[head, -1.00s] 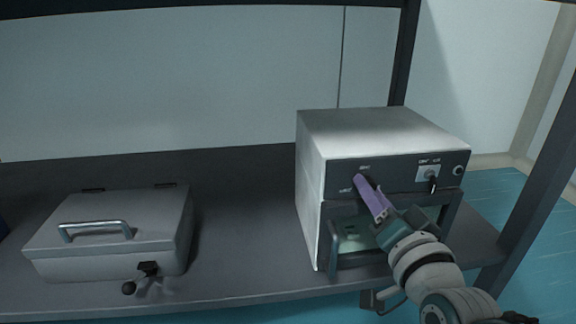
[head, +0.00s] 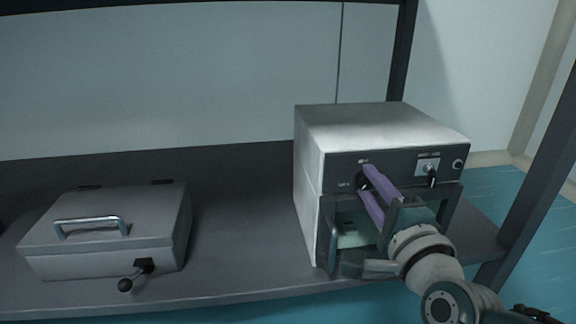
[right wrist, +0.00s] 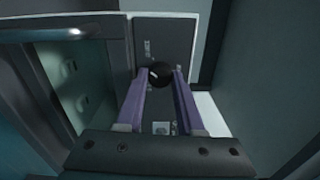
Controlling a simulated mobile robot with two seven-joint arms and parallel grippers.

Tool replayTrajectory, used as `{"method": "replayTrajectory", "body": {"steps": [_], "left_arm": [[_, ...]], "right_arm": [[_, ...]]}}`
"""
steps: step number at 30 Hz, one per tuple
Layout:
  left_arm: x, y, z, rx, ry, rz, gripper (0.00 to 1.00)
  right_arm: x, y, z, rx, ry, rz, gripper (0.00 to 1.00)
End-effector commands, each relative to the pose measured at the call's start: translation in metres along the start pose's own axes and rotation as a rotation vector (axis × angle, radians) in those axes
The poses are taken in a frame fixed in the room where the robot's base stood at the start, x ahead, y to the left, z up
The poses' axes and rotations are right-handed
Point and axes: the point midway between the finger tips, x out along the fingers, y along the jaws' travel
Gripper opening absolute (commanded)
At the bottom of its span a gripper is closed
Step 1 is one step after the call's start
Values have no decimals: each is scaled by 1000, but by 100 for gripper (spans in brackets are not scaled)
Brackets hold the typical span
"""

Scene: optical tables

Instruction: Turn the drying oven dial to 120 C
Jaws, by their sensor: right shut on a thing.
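The drying oven (head: 380,128) is a light grey box with a dark front panel, at the right of the shelf in the head view. Its dial, a round black knob with a white mark (right wrist: 160,74), shows between my right fingers in the right wrist view. My right gripper (right wrist: 160,78) is shut on the dial, one purple finger on each side. In the head view the right gripper (head: 365,176) reaches the panel's left part and hides most of the dial. The setting is too small to read. My left gripper is not in view.
A switch plate (head: 428,167) with a black lever and a small round knob (head: 457,165) sit on the panel's right. The oven door handle (head: 332,247) is below. A grey lidded box (head: 110,232) stands at the left of the shelf (head: 245,240), with bare shelf between.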

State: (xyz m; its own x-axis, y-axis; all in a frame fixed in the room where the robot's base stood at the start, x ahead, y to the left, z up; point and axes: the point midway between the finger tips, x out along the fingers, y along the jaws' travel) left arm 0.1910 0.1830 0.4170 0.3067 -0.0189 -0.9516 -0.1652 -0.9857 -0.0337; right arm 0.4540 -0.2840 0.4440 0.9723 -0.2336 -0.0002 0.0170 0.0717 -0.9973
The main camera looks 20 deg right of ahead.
Motion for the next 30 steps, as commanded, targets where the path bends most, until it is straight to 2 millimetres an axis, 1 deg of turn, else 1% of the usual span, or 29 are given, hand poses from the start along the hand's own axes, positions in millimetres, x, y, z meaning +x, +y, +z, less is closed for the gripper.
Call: {"method": "replayTrajectory", "body": {"steps": [6, 15, 21, 30], "left_arm": [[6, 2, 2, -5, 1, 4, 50], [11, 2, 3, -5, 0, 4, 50], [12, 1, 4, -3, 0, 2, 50], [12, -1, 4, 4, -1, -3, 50]], "right_arm": [[0, 1, 0, 175, -1, -1, 0], [0, 1, 0, 338, -1, 0, 0], [0, 0, 0, 387, -1, -1, 0], [0, 0, 0, 403, 0, -1, 0]]}}
